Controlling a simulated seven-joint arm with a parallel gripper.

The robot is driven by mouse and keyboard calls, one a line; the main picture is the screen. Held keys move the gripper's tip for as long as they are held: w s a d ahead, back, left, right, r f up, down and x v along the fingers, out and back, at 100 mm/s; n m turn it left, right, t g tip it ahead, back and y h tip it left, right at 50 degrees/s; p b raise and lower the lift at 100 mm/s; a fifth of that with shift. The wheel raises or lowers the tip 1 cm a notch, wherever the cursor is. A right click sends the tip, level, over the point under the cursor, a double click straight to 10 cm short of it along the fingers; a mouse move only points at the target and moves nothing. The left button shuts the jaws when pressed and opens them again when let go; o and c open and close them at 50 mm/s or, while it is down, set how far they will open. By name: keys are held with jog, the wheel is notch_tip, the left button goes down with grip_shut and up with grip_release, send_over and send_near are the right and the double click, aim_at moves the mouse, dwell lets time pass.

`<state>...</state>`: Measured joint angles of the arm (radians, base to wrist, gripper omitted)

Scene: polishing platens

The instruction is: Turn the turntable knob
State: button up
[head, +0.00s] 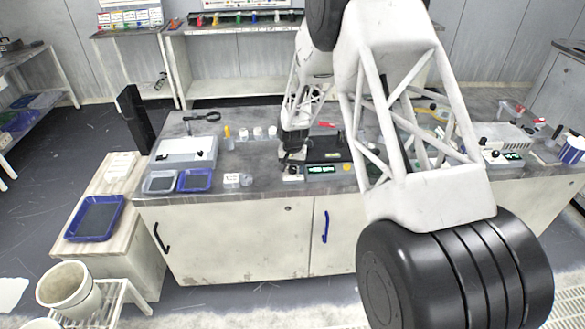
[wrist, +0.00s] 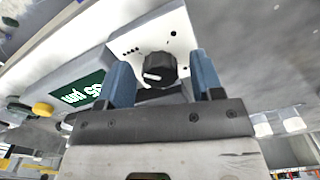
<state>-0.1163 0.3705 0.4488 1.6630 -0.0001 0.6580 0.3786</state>
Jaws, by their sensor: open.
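A black knob (wrist: 158,70) with a white pointer mark shows in the wrist view, on the white panel (wrist: 140,42) of a device. My gripper (wrist: 162,75) is open, with one blue finger to the left of the knob and one to the right. The knob lies between the fingers, and I see a gap on each side; I cannot tell how deep the fingers reach. A green display (wrist: 84,92) with white characters is left of the knob. In the head view the same device (head: 322,170) stands at the bench's front edge, with my arm just above it.
The grey bench top (head: 225,198) carries a white box (head: 186,150), two small trays (head: 195,180) and several small bottles left of the device. More instruments (head: 503,158) stand at the right. A tall black panel (head: 135,118) rises at the bench's left end.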

aim_at(293, 168)
jog(key=shift+r, duration=3.95)
jog(key=shift+r, duration=0.1)
